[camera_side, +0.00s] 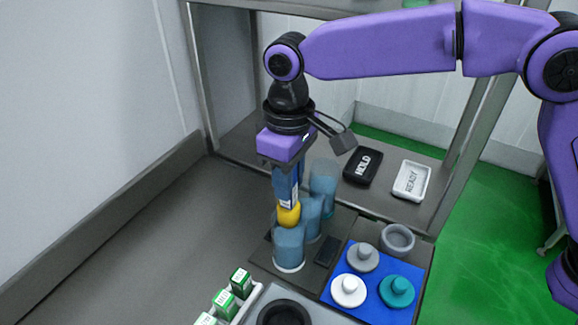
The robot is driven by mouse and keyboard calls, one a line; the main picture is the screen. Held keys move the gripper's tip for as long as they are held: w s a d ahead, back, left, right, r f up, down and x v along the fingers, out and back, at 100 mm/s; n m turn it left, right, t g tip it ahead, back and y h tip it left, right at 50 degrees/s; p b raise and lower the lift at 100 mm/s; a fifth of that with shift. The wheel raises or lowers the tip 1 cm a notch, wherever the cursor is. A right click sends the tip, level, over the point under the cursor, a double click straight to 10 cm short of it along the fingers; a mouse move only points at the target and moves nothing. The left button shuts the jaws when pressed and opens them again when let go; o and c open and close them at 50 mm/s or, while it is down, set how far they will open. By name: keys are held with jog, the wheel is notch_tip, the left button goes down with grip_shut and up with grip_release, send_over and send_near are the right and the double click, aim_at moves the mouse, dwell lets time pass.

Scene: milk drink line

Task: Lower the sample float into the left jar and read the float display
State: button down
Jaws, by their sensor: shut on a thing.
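My gripper (287,182) points down over a group of blue translucent jars and is shut on the sample float, whose yellow body (289,214) shows below the fingers. The front jar (289,250) is leftmost in the group; a middle jar (310,215) and a back jar (323,178) stand behind it to the right. The float's yellow lower end is at the front jar's rim; I cannot tell whether it is inside. A small dark panel (327,251), perhaps the float display, lies right of the front jar; no reading is legible.
White, grey and teal knobbed lids sit on a blue mat (384,310), with a grey ring-shaped cup (398,239) behind. A black HOLD tray (363,167) and white READY tray (411,181) lie farther back. Green-and-white cartons (241,282) stand at front left. The left bench is clear.

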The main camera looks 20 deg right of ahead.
aim_at(289, 214)
jog(key=shift+f, duration=4.3)
